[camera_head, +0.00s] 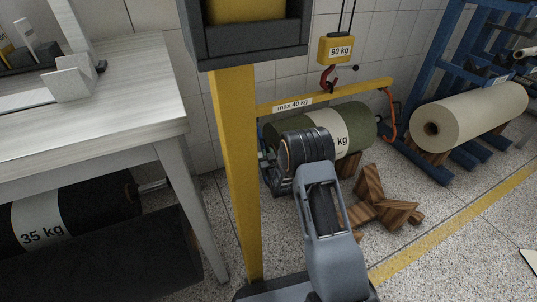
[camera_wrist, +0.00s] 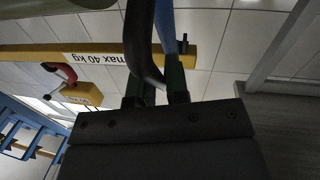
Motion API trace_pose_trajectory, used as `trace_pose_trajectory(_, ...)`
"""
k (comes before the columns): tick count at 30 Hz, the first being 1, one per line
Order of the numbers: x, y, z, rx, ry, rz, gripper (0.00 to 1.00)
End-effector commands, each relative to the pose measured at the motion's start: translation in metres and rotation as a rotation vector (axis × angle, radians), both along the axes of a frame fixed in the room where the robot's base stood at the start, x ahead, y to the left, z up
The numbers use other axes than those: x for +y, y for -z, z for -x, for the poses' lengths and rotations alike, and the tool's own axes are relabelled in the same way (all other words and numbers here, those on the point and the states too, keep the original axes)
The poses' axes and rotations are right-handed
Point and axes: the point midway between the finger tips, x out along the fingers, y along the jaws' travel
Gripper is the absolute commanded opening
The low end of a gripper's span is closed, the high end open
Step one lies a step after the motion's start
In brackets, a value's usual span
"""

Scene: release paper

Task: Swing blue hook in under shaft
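A yellow beam marked "max 40 kg" (camera_head: 333,95) passes above a green roll (camera_head: 352,113) with a white kg label. A narrow blue piece, apparently the blue hook (camera_wrist: 164,22), shows beside the beam's end in the wrist view, next to a dark curved bar (camera_wrist: 139,42). My gripper (camera_wrist: 156,88) is close to them, its two dark fingers apart; whether they touch or hold the blue piece I cannot tell. In the head view my wrist covers the roll's left end, so the shaft there and most of the hook are hidden.
A yellow post (camera_head: 236,170) stands left of my arm. A yellow 90 kg block (camera_head: 336,49) with a red hook hangs above the beam. Wooden blocks (camera_head: 378,208) lie on the floor. A grey table (camera_head: 100,110) is left; a blue rack with a cream roll (camera_head: 468,116) is right.

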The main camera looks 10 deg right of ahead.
Motion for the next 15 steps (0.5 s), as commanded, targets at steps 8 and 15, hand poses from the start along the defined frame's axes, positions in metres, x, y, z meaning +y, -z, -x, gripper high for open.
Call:
trace_pose_trajectory(8, 0.0, 0.0001, 0.0001, 0.0, 0.0, 0.0, 0.0)
trace_pose_trajectory(15, 0.0, 0.0003, 0.0002, 0.0, 0.0, 0.0, 0.0)
